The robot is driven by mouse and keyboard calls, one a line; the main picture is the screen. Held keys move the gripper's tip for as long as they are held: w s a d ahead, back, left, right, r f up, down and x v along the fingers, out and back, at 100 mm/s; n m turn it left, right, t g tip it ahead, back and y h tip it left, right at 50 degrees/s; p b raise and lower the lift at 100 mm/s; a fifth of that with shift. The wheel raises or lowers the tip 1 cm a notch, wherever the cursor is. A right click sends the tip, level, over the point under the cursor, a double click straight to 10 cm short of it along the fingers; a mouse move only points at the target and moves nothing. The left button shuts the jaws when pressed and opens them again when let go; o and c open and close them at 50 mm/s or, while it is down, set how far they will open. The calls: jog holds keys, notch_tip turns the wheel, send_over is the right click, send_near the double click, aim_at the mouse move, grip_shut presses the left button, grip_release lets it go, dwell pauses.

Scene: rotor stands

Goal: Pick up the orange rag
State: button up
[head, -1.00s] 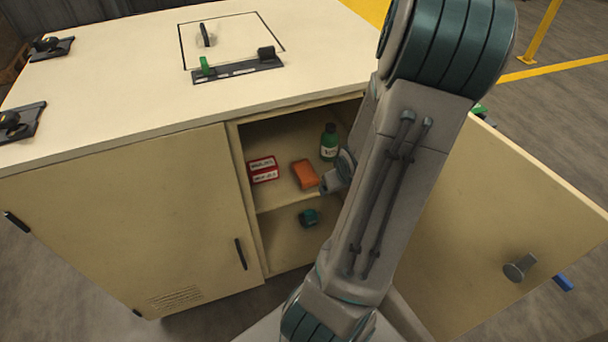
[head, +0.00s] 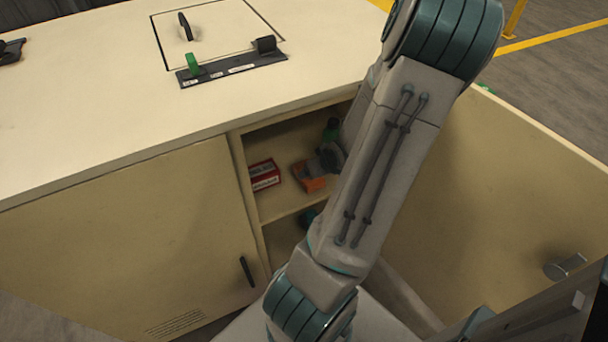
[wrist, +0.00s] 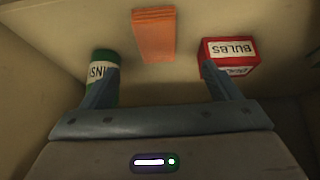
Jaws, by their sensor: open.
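The orange rag (head: 307,178) lies folded on the upper shelf inside the open cabinet, and my gripper partly covers it in the head view. In the wrist view the rag (wrist: 154,35) shows whole, ahead of and between the two fingers. My gripper (wrist: 160,78) is open and empty, with the fingers spread wider than the rag. In the head view the gripper (head: 326,160) is inside the cabinet at the rag's right side, partly hidden by my arm.
A red and white bulbs box (wrist: 229,56) stands beside the rag, near one fingertip; it also shows in the head view (head: 264,175). A green bottle (wrist: 102,65) is by the other finger. A teal item (head: 307,218) is on the lower shelf. The cabinet door (head: 510,200) stands open at right.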

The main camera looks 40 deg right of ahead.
jog(key=b, duration=0.3)
send_over(315, 183)
notch_tip(315, 183, down, 5)
jog(key=shift+r, duration=0.1)
jog(key=shift+w+b+x, duration=0.2)
jog(key=shift+b+x, duration=1.8)
jog(key=shift+x, duration=1.1)
jog(key=shift+d+r, duration=0.2)
jog(key=shift+r, duration=0.1)
jog(key=c, duration=1.1)
